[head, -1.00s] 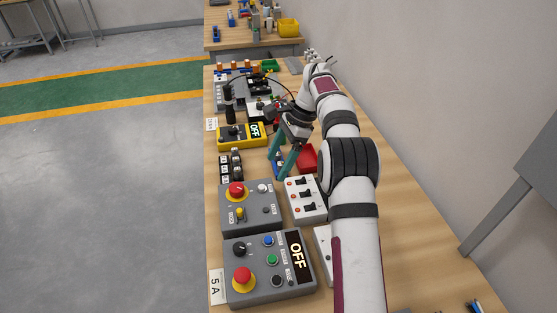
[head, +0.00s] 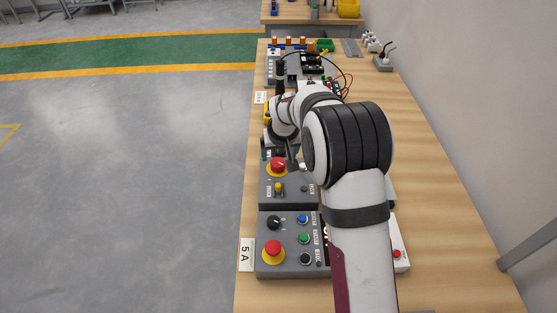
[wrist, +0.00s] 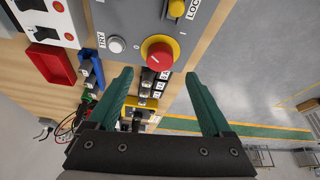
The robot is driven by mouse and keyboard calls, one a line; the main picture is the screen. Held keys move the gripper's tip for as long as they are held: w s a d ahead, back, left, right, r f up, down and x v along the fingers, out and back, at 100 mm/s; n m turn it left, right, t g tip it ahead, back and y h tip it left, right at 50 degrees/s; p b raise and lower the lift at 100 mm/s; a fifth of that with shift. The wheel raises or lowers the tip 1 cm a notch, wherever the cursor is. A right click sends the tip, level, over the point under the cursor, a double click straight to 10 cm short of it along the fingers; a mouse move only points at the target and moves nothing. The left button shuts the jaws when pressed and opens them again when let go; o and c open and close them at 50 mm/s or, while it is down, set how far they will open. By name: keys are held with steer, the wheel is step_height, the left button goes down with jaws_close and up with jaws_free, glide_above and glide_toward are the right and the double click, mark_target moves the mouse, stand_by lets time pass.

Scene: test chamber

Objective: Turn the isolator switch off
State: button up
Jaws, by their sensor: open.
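The isolator switch is a red rotary knob (wrist: 160,53) on a yellow disc, mounted on a grey box (wrist: 124,19). It also shows in the head view as a red knob (head: 277,166) on its box (head: 296,198). The knob carries a small white mark; I cannot tell for certain which position it points to. My gripper (wrist: 159,72) is open and empty. Its two teal fingers are spread, with the knob framed beyond and between their tips, apparently not touching. In the head view my arm hides most of the gripper.
A yellow padlock-like part (head: 279,188) sits on the same box. A grey box with a red stop button (head: 272,250) stands nearer. A red tray (wrist: 51,64) and a white switch panel (wrist: 45,16) lie to one side in the wrist view.

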mark_target(278, 162)
steer(key=x, duration=0.5)
steer(key=shift+w+f, duration=0.1)
steer(key=shift+f, duration=0.25)
jaws_close()
